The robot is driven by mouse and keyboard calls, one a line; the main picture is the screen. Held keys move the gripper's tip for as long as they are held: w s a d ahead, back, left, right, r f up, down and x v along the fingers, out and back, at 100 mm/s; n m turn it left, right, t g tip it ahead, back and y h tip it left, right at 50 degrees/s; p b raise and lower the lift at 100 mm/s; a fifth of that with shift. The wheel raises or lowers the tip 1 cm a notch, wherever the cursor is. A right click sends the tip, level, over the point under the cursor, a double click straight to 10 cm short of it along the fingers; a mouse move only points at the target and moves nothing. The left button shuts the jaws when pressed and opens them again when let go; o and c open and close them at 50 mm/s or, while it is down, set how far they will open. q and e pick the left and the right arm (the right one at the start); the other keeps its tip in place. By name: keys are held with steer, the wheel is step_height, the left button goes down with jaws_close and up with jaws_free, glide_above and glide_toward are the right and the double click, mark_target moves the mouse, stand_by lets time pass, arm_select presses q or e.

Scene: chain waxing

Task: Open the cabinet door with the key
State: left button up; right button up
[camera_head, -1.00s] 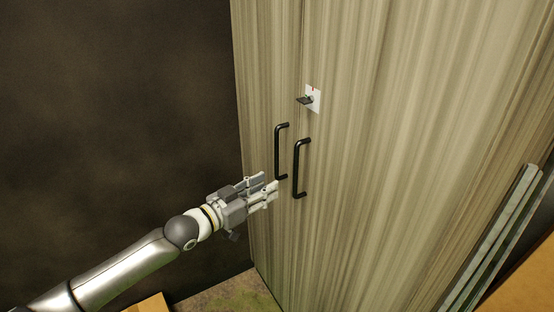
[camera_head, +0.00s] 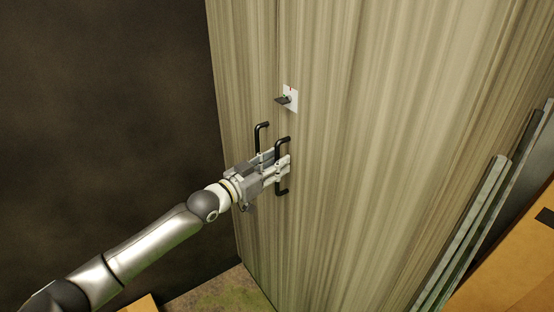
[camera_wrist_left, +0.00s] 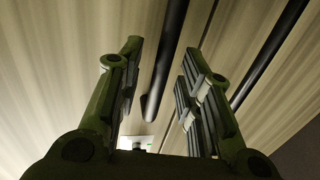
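The tall wood-grain cabinet (camera_head: 340,200) fills the middle of the head view. A dark key (camera_head: 283,99) sticks out of the white lock plate (camera_head: 292,96). Below are two black bar handles, the left handle (camera_head: 258,136) and the right handle (camera_head: 283,191). My left gripper (camera_head: 283,166) is at the right handle and hides its middle and the left handle's lower part. In the left wrist view its fingers (camera_wrist_left: 161,52) are apart, with one handle bar (camera_wrist_left: 167,70) showing between them; contact cannot be told. The other handle (camera_wrist_left: 268,52) is outside the fingers. My right gripper is not in view.
A dark wall (camera_head: 100,120) stands left of the cabinet. Long grey boards (camera_head: 462,235) lean at the right, beside an orange-brown surface (camera_head: 510,270). A patch of floor (camera_head: 228,292) shows below the cabinet.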

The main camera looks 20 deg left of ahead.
arm_select(q)
steer(key=shift+w+d, duration=0.2)
steer(key=shift+w, duration=0.2)
jaws_close()
